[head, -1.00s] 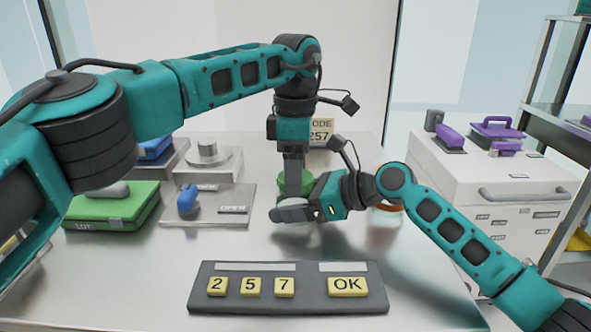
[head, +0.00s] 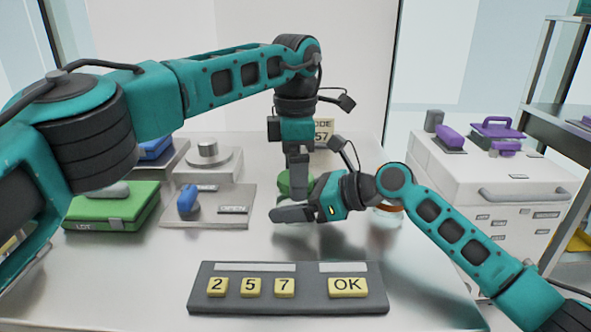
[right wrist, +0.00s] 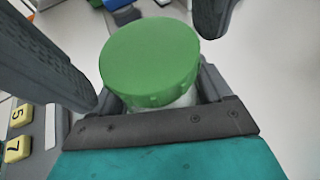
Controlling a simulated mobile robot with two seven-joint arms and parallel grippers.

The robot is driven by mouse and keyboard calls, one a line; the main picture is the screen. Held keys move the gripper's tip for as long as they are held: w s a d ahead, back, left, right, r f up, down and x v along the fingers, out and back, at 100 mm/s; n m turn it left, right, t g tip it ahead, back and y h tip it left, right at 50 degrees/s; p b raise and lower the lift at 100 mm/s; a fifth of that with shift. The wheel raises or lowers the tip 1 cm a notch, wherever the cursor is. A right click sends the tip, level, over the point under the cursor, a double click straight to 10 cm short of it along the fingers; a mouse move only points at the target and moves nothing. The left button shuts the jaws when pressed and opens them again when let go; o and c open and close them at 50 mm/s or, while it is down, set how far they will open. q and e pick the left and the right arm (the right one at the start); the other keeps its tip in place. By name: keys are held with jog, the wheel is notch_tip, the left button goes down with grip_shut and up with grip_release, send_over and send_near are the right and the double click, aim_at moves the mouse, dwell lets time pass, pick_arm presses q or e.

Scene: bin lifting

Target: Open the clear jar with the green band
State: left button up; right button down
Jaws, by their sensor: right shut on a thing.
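The clear jar with the green band stands upright on the bench in the middle of the head view, mostly hidden by my grippers. Its green top (head: 284,186) shows there, and fills the middle of the right wrist view (right wrist: 150,58), with a little of the pale jar wall (right wrist: 182,98) below it. My right gripper (head: 290,213) lies level and is shut on the jar's body below the green top. My left gripper (head: 298,182) points down from above. In the right wrist view its two dark fingers stand apart on either side of the green top, with gaps.
A keypad (head: 287,290) with 2, 5, 7 and OK keys lies in front. Another jar with an orange band (head: 388,214) stands right, behind my right arm. A green case (head: 112,207) and a plate with a blue handle (head: 215,212) lie left. A code card (head: 323,133) stands behind.

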pick_arm(q)
notch_tip(320, 180, up, 4)
jog(key=shift+r, duration=0.3)
jog(key=shift+c, duration=0.4)
jog(key=m, duration=0.1)
jog(key=r+m, duration=0.1)
jog(key=m, duration=0.3)
jog(key=shift+r, duration=0.35)
jog(key=m, duration=0.1)
jog(key=r+m, duration=0.1)
jog(key=m, duration=0.3)
jog(key=shift+r, duration=0.3)
jog(key=shift+f, duration=4)
jog(key=shift+c, duration=0.4)
